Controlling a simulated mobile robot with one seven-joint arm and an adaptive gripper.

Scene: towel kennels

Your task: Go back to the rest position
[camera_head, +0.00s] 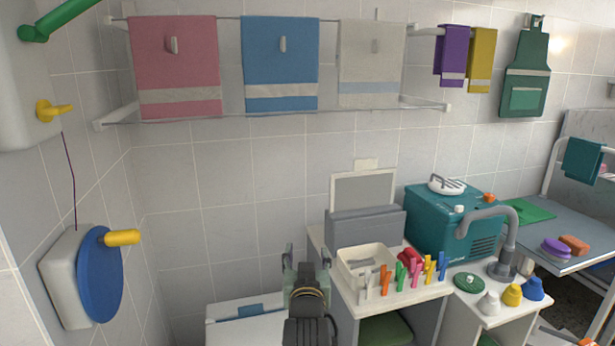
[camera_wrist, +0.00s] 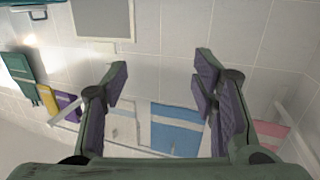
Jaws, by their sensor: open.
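My gripper (camera_head: 306,262) is at the bottom middle of the head view, pointing up, with its two fingers apart and nothing between them. In the wrist view my gripper (camera_wrist: 160,90) also shows open and empty, with the tiled wall behind it. The wrist picture is upside down: the blue towel (camera_wrist: 178,128) and the pink towel (camera_wrist: 270,133) hang beyond the fingers. My gripper touches nothing that I can see. It stands left of the white counter (camera_head: 385,297) and in front of the wall.
A rail holds a pink towel (camera_head: 176,65), a blue towel (camera_head: 281,62) and a grey towel (camera_head: 367,62). The counter bears a cream tray (camera_head: 350,262), colored clips and a teal machine (camera_head: 440,225). A blue disc (camera_head: 100,275) is at left. Wall space above my gripper is clear.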

